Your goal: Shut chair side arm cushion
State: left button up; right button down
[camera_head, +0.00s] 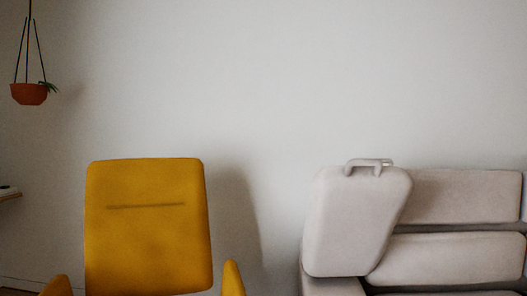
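A light grey sofa (448,196) stands at the right, cut off by the right and bottom edges. Its arm cushion (355,222), on the side toward the yellow chair, stands raised and tilted, with its top leaning right. A loop handle (368,163) sits on the cushion's top edge. Below the cushion part of the sofa's arm base (333,287) shows. Neither of my grippers is in view.
A mustard yellow chair (148,225) with two armrests stands left of the sofa, with a gap of bare wall between them. A hanging terracotta planter (28,94) is at the upper left. A shelf or table edge (10,197) shows at the far left.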

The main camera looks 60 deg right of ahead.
aim_at(355, 209)
jog(key=u, duration=0.45)
jog(key=k, duration=0.75)
jog(key=z, duration=1.3)
